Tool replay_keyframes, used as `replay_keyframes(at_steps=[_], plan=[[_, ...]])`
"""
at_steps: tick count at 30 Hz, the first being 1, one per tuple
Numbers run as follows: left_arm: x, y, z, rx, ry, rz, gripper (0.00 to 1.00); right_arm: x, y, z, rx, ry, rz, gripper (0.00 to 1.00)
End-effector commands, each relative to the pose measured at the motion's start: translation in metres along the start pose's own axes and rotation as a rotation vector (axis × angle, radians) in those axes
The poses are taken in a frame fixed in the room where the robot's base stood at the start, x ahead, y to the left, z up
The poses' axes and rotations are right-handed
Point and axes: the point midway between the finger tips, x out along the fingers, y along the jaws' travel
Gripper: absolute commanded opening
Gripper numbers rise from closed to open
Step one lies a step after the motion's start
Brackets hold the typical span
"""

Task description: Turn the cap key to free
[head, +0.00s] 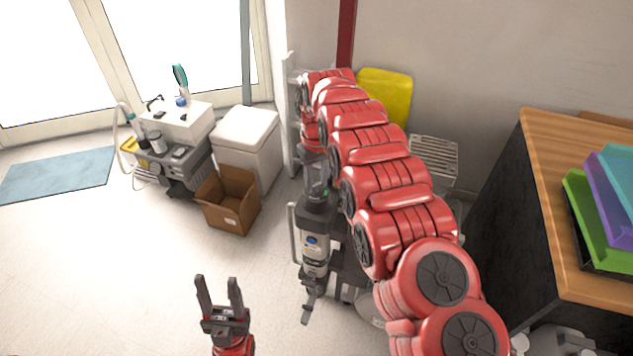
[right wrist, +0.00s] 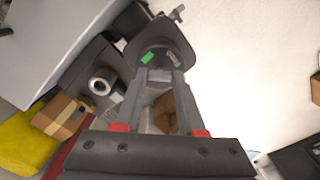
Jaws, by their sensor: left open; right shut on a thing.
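The compressor (head: 315,255) stands on the floor in the middle of the head view, an upright grey body with a dark top. In the right wrist view its dark rounded top (right wrist: 160,45) shows a green mark and a pale mark. My right gripper (right wrist: 160,74) points at this top, its fingertips close together on the cap key. The key itself is mostly hidden between the fingers, so its angle cannot be told. In the head view my right arm reaches over the compressor from the right. My left gripper (head: 220,292) is open and empty, left of the compressor.
A cardboard box (head: 230,198), a white bin (head: 246,138) and a grey cart (head: 175,160) stand to the left. A wooden-topped cabinet (head: 550,165) with coloured trays is at the right. The floor at lower left is clear.

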Motion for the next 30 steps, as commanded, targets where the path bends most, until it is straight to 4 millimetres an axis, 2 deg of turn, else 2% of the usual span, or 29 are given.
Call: replay_keyframes(at_steps=[6,14,30], plan=[[-0.0063,0.0003,0.0011,0.0,0.0,0.0,0.5,0.0008,0.0009,-0.0003,-0.202,0.002,0.001,0.0],[-0.0087,0.0004,0.0015,0.0,0.0,0.0,0.5,0.0,0.0008,-0.0008,-0.376,0.003,0.001,0.0],[-0.0084,0.0004,0.0014,0.0,0.0,0.0,0.5,-0.0003,-0.0001,-0.0005,-0.394,0.002,0.0,0.0]])
